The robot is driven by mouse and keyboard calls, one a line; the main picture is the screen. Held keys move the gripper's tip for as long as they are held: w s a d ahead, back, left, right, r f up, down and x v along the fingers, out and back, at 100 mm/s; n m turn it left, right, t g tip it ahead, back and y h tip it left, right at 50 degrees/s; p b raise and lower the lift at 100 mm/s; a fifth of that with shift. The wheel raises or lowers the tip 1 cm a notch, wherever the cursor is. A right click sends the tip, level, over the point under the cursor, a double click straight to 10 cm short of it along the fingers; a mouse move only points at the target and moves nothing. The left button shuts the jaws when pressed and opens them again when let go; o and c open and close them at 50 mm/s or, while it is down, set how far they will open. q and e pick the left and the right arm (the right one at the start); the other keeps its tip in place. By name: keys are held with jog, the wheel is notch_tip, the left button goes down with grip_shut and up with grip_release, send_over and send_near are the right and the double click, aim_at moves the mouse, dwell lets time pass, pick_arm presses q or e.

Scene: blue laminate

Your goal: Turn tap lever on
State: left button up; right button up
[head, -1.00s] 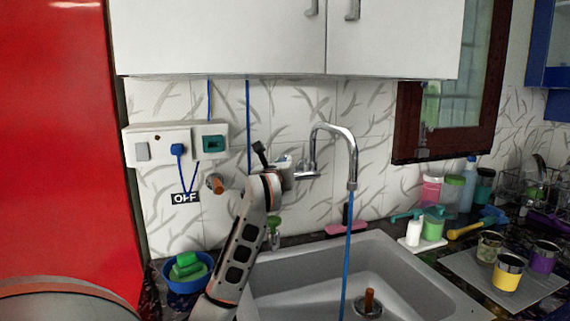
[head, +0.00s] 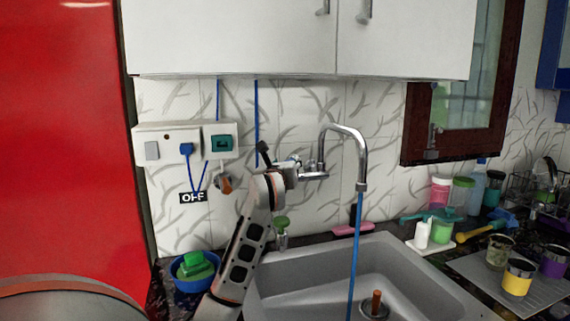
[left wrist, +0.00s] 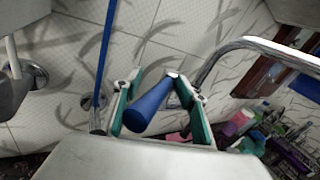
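The chrome tap (head: 345,130) is fixed to the tiled wall above the sink (head: 395,268), its spout curving over the basin. A thin blue line runs down from the spout's mouth. In the left wrist view, a blue tapered handle, seemingly the tap lever (left wrist: 150,105), lies between my left gripper's teal-edged fingers (left wrist: 160,92). The fingers stand apart, with gaps visible beside the handle, so no firm grip shows. In the head view my left gripper (head: 284,172) is at the tap's left end, and my wrist hides part of the fitting. My right gripper is not in view.
White cabinets (head: 300,35) hang above. A socket panel (head: 185,143) and an OFF label (head: 193,197) are on the wall at left. A blue bowl (head: 192,284) with green items stands left of the sink. Bottles and jars (head: 450,195) crowd the right counter.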

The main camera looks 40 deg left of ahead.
pick_arm(q)
jog(key=shift+a+r, duration=0.1)
jog(key=shift+r, duration=0.05)
jog(key=shift+s+d, duration=0.3)
jog(key=shift+s, duration=0.15)
jog(key=p+v, duration=0.2)
jog(key=v, duration=0.4)
jog(key=shift+w+d, duration=0.1)
